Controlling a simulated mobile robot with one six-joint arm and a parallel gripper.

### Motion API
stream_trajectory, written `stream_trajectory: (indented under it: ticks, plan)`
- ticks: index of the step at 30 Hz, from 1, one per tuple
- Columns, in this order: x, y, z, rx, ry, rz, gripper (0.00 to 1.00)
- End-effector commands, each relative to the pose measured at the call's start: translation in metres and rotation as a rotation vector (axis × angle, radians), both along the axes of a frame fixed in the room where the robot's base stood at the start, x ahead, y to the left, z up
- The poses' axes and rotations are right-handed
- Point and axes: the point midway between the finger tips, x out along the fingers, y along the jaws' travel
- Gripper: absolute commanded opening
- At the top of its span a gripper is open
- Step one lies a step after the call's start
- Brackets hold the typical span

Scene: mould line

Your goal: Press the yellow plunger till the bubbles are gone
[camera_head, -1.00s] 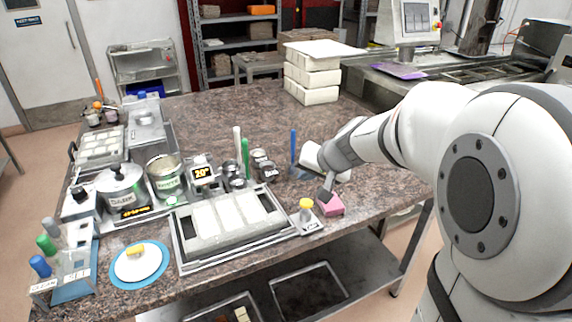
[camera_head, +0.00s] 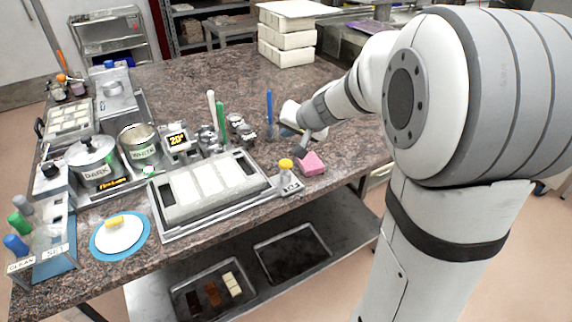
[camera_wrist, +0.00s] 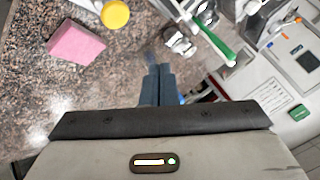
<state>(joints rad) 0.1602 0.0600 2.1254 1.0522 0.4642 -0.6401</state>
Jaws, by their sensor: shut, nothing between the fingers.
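The yellow plunger (camera_head: 285,164) stands upright on a small grey base (camera_head: 290,184) at the right end of the mould tray (camera_head: 225,213). It also shows at the top of the wrist view (camera_wrist: 115,14). My gripper (camera_head: 299,153) is just right of and behind the plunger's top in the head view, apart from it. In the wrist view my gripper's fingers (camera_wrist: 157,71) are together and empty, with the plunger beyond them to the upper left. The pale mould (camera_head: 210,185) shows from above; bubbles are too small to make out.
A pink block (camera_head: 311,163) lies right beside the plunger base. A green stick (camera_head: 220,122) and a blue-handled tool (camera_head: 269,112) stand behind. The DARK pot (camera_head: 92,160) and WHITE pot (camera_head: 139,145) are to the left.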

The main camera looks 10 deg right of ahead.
Motion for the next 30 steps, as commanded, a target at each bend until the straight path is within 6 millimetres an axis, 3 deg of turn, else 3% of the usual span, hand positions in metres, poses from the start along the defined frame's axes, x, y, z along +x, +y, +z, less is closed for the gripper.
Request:
stream_trajectory:
  ticks: [1, 12, 30]
  plan:
    - [0.000, 0.000, -0.012, 0.001, 0.002, 0.000, 0.00]
    - [0.000, 0.000, -0.062, 0.000, -0.002, 0.001, 0.00]
    - [0.000, 0.000, -0.067, 0.001, 0.000, 0.001, 0.00]
